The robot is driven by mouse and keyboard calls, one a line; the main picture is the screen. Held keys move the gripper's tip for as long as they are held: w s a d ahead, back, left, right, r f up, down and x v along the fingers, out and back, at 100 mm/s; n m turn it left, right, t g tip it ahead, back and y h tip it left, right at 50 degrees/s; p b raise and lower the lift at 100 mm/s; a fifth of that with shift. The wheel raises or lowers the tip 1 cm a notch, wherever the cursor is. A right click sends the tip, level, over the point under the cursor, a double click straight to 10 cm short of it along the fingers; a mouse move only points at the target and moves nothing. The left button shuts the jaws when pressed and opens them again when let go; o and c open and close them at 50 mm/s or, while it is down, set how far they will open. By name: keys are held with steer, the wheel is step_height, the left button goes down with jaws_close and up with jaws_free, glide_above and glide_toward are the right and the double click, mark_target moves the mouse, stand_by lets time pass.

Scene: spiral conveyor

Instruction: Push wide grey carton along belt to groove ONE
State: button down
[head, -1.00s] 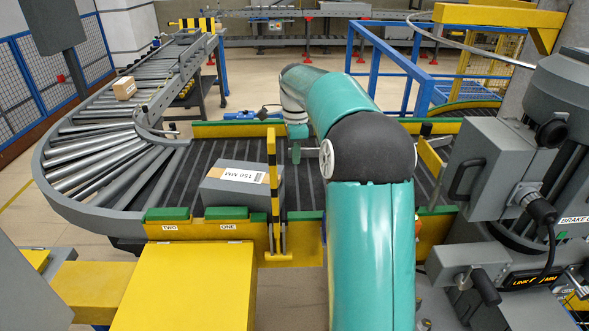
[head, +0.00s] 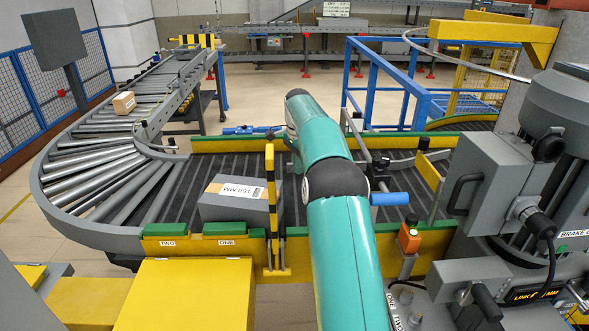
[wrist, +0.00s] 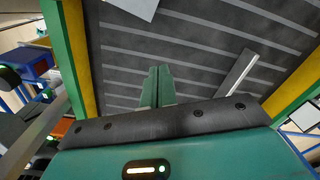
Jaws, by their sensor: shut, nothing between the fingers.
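The wide grey carton (head: 240,205), with a white "150 MM" label on top, sits on the dark slatted belt (head: 330,215) in the head view. It stands just behind the green and yellow near rail, by the block marked ONE (head: 226,241). A block marked TWO (head: 167,243) is to its left. A yellow and black striped post (head: 271,185) stands at the carton's right. In the wrist view my gripper (wrist: 157,72) is shut and empty, pointing over the belt. In the head view my arm hides the fingers. A pale flat piece shows at the wrist view's top edge; I cannot tell whether it is the carton.
Green and yellow rails line both belt sides. A blue-handled lever (head: 389,199) and an orange button box (head: 409,238) are right of my arm. Grey machinery (head: 505,165) stands at the right.

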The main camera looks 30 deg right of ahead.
steer(key=a+f, duration=0.1)
steer(key=f, duration=0.1)
steer(key=a+f, duration=0.1)
steer(key=f, duration=0.2)
steer(key=a+f, duration=0.1)
steer(key=f, duration=0.1)
steer(key=shift+a+f, duration=0.1)
steer(key=shift+f, duration=0.15)
steer(key=shift+a, duration=0.4)
steer(key=shift+w, duration=0.1)
